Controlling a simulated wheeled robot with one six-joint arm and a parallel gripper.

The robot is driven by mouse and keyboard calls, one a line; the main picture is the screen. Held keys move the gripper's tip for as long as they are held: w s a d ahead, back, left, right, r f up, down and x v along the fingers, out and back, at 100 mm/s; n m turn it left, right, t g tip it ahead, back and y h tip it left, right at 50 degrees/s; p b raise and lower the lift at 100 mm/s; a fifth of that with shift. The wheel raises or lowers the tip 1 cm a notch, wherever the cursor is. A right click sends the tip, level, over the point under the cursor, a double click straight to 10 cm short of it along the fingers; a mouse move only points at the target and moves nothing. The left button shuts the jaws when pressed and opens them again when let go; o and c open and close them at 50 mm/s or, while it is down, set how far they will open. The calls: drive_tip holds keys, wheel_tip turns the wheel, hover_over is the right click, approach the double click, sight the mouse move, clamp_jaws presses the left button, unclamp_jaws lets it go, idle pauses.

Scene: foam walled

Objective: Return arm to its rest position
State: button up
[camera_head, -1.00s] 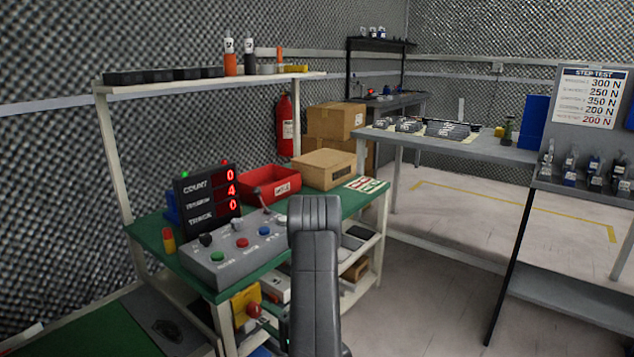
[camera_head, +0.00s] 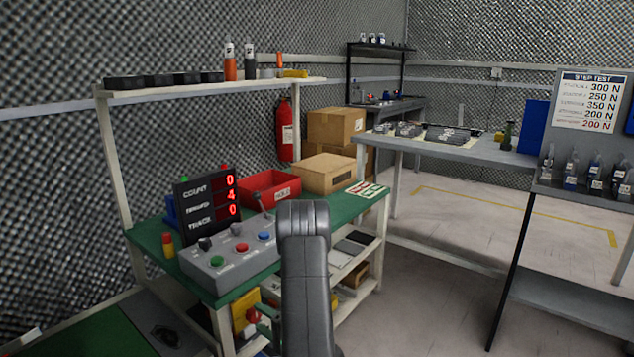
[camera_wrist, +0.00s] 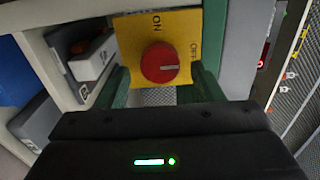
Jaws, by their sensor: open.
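My gripper (camera_wrist: 160,78) shows in the wrist view with its two green fingers apart. The red rotary knob (camera_wrist: 160,60) lies between the fingers in that picture, on a yellow plate (camera_wrist: 128,28) marked ON and OFF. Its white pointer line faces right, toward the OFF side. Whether the fingers touch the knob I cannot tell. In the head view the green fingers (camera_head: 266,322) show low beside the knob (camera_head: 252,316), partly hidden by my grey arm link (camera_head: 305,270), which stands upright in front of the bench.
Shelves with boxes lie beneath. Clear floor (camera_head: 420,290) lies right of the arm. A grey table (camera_head: 480,150) stands behind.

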drive_tip(key=p+v, duration=0.2)
drive_tip(key=v, duration=1)
drive_tip(key=b+x, duration=0.2)
drive_tip(key=x, duration=1.1)
drive_tip(key=shift+w+a+b, duration=0.15)
drive_tip(key=shift+a+b, duration=0.1)
drive_tip(key=shift+b, duration=0.05)
drive_tip(key=shift+w+n, duration=0.1)
drive_tip(key=shift+n, duration=0.2)
drive_tip(key=n+b, duration=0.1)
drive_tip(key=n, duration=0.2)
drive_tip(key=shift+b, duration=0.3)
drive_tip(key=n+b, duration=0.1)
drive_tip(key=n, duration=0.3)
drive_tip(key=shift+r, duration=0.1)
drive_tip(key=n+b, duration=0.1)
drive_tip(key=n, duration=0.3)
drive_tip(key=shift+r, duration=0.1)
drive_tip(key=shift+s+a+n+b, duration=0.1)
drive_tip(key=shift+n+b, duration=0.05)
drive_tip(key=shift+n, duration=0.75)
drive_tip(key=shift+s+n+b, duration=0.1)
drive_tip(key=shift+n+b, duration=0.05)
drive_tip(key=shift+n, duration=0.75)
